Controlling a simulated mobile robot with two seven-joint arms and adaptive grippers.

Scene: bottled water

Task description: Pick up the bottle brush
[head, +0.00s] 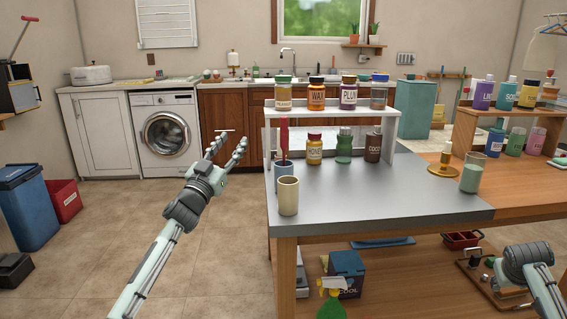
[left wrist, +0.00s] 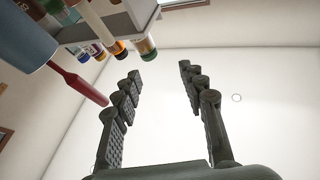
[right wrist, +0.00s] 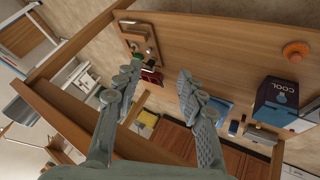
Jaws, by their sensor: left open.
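A red handle (head: 284,135), which looks like the bottle brush, stands upright in a blue cup (head: 285,178) at the left edge of the grey-topped table; its lower end is hidden in the cup. In the left wrist view the red handle (left wrist: 78,85) sticks out of the blue cup (left wrist: 25,42), left of the fingers. My left gripper (head: 227,146) is open and empty, in the air left of the cup and apart from it. Its spread fingers (left wrist: 160,72) hold nothing. My right gripper (right wrist: 158,72) is open and empty, low at the right.
A beige cup (head: 288,196) stands just in front of the blue cup. A white shelf (head: 332,111) with several labelled bottles rises behind them. A glass of green liquid (head: 471,178) and a yellow holder (head: 444,168) stand farther right. The middle of the grey tabletop (head: 385,200) is clear.

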